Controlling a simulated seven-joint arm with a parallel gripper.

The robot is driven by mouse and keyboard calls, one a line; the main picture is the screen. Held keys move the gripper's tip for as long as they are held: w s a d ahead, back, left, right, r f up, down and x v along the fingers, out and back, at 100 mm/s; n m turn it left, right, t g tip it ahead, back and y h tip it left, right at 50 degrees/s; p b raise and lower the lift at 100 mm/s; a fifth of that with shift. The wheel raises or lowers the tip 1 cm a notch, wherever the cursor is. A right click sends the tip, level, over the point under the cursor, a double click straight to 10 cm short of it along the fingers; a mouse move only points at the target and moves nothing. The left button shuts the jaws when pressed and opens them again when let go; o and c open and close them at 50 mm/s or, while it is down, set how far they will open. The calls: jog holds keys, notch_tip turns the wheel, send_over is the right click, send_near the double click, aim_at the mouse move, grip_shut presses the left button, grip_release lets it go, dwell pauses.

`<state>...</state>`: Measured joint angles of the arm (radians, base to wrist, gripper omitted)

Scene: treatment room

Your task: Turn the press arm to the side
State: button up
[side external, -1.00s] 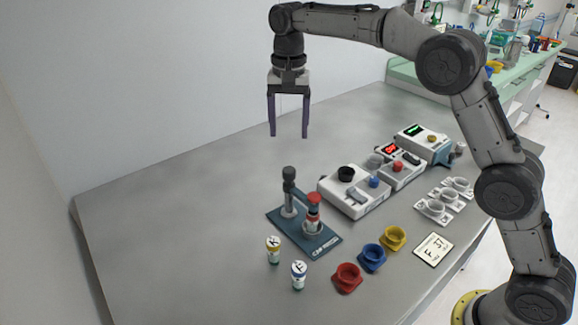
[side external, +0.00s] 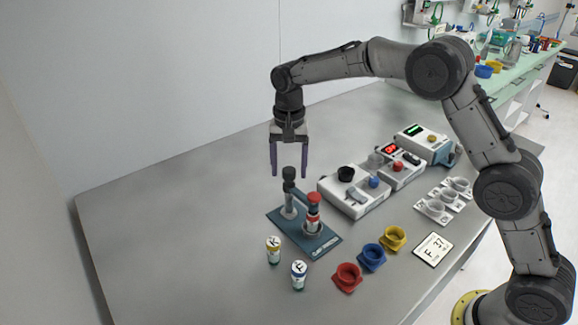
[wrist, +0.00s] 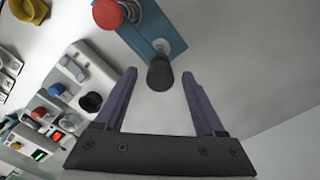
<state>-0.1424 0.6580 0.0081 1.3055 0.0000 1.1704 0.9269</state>
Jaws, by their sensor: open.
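The press stands on a blue base plate (side external: 322,246) on the grey table. Its grey post with a dark cap (side external: 289,178) rises at the back left of the plate. The press arm (side external: 301,196) reaches from the post toward the front right, with a red knob (side external: 314,198) at its end. My gripper (side external: 290,174) is open and empty, pointing down close above or behind the post's top. In the wrist view the dark cap (wrist: 160,74) shows between and just ahead of the open fingertips (wrist: 159,74); the red knob (wrist: 106,14) is farther up. Contact is not visible.
Two small vials (side external: 299,275) stand in front of the plate. Red (side external: 347,277), blue and yellow holders are at the front right. White devices (side external: 353,192) stand right of the press. A card (side external: 433,249) lies near the edge. The table's left is clear.

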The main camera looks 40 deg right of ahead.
grip_shut()
dwell(1.3)
